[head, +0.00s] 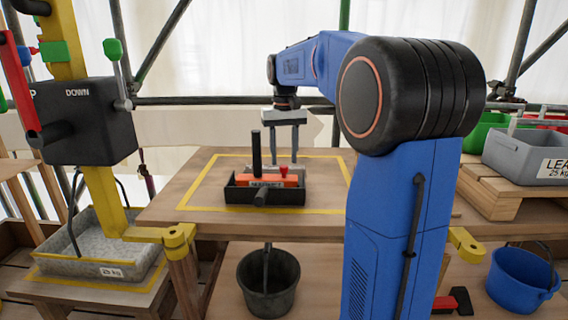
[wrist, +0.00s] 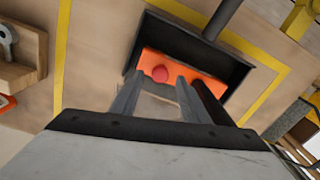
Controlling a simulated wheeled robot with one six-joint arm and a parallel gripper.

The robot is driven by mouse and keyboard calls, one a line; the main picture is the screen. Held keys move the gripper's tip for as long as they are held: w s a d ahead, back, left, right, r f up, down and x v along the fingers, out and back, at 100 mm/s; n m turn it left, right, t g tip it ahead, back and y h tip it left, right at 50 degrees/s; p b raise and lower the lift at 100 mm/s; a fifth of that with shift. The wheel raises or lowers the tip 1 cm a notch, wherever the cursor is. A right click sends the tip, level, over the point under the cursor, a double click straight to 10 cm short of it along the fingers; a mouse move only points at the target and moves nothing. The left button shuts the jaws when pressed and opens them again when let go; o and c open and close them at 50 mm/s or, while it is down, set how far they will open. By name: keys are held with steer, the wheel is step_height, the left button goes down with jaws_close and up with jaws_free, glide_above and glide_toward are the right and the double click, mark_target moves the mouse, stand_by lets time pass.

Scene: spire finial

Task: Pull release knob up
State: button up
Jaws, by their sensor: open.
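The red release knob (head: 283,170) stands on top of an orange block (head: 262,181) in a black tray (head: 264,196) on the wooden table. In the wrist view the knob (wrist: 160,74) is a round red ball on the orange face, just beyond the fingertips and roughly between them. My gripper (head: 285,158) is open and empty, with its fingers pointing down. In the wrist view its two grey fingers (wrist: 160,90) are spread, with a gap between them. I cannot tell the exact distance from the tips to the knob.
A black upright post (head: 256,150) stands left of the knob, close to my fingers. Yellow tape (head: 195,186) marks a square around the tray, with bare wood inside. A black control box (head: 85,125) with levers is at left. Buckets and bins are at lower middle and right.

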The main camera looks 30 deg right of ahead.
mark_target(284, 170)
steer(key=shift+f, duration=1.4)
